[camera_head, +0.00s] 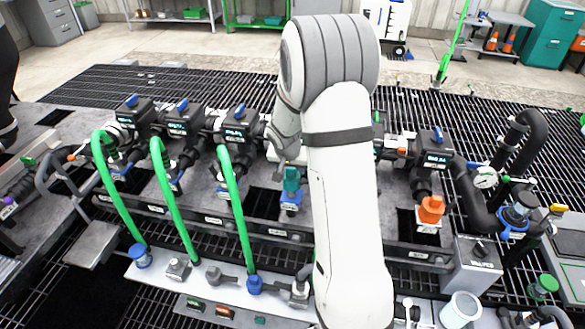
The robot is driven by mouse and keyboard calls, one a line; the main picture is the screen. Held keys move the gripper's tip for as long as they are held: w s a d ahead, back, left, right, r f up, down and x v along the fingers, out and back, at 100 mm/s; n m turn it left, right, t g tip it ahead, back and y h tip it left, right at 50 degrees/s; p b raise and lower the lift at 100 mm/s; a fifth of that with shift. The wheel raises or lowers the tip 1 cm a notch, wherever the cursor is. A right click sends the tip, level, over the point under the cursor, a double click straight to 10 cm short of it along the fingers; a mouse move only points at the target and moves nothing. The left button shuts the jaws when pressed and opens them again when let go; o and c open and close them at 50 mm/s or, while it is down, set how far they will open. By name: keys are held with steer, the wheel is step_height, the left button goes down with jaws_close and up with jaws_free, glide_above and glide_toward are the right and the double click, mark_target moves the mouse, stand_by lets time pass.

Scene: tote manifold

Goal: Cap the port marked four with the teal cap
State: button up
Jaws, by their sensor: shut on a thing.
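My gripper (289,160) is left of my white forearm, pointing down, and is shut on the teal cap (291,180). The teal cap is upright, directly over a port with a blue collar (291,201). I cannot tell whether the cap touches the port or hangs just above it. The small plate (277,232) below this port is too small to read, so its number is unclear. My forearm hides the part of the manifold to the right of this port.
Three green hoses (240,215) arch from the manifold to the front rail, left of the port. An orange cap (431,209) sits on a port to the right. Black valve blocks (236,126) stand behind. A white cup (459,310) is at front right.

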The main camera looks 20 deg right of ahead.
steer(key=shift+f+b, duration=2.1)
steer(key=shift+b, duration=0.05)
steer(key=o, duration=1.1)
steer(key=shift+v, duration=3.95)
